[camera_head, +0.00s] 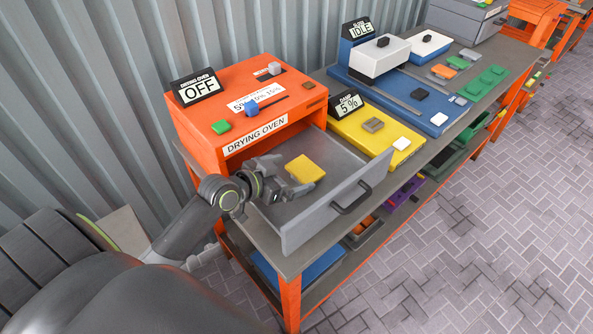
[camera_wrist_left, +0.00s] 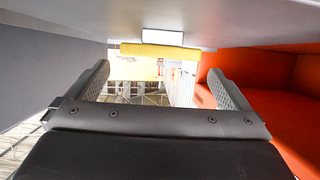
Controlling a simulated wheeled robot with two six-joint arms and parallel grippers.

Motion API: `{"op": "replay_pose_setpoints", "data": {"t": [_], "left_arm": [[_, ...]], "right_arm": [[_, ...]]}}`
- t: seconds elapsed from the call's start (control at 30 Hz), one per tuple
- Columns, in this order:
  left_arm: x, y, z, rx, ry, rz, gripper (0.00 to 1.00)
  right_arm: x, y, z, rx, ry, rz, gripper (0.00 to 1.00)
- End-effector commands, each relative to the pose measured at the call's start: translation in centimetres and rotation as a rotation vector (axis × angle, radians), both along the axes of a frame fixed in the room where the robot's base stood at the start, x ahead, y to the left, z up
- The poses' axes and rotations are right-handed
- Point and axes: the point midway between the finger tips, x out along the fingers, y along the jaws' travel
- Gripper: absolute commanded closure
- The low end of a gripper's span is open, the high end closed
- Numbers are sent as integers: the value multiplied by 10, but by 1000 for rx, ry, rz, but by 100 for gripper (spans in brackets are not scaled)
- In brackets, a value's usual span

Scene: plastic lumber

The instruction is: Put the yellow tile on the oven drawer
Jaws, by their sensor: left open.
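The yellow tile (camera_head: 305,169) is in the pulled-out grey oven drawer (camera_head: 318,211), towards its far side. Whether it lies flat on the drawer floor is hard to tell. My left gripper (camera_head: 290,175) reaches into the drawer from the left, its fingers spread close beside the tile. In the left wrist view the gripper (camera_wrist_left: 168,85) is open with nothing between its fingers, and a yellow band (camera_wrist_left: 160,51), probably the tile, shows ahead beyond the fingertips. My right gripper is not in view.
The orange drying oven (camera_head: 290,106) stands behind the drawer, its sign reading OFF. A yellow damp station (camera_head: 360,135) with a white block (camera_head: 401,143) is to the right. A blue machine (camera_head: 420,105) and green tiles (camera_head: 486,80) lie farther along the bench.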

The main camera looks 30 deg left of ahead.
Motion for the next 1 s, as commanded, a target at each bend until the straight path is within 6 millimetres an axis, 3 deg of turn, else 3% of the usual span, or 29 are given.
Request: {"op": "replay_pose_setpoints", "data": {"t": [0.2, 0.4, 0.6, 1.0], "left_arm": [[-42, 16, 17, 8, 2, -2, 0], [-66, 24, 28, 5, 1, 0, 0], [-76, 26, 33, 0, 1, -1, 0], [-77, 27, 34, 0, 0, -1, 0]], "right_arm": [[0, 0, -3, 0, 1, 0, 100], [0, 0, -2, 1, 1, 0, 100], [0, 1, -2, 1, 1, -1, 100], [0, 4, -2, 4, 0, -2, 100]]}}
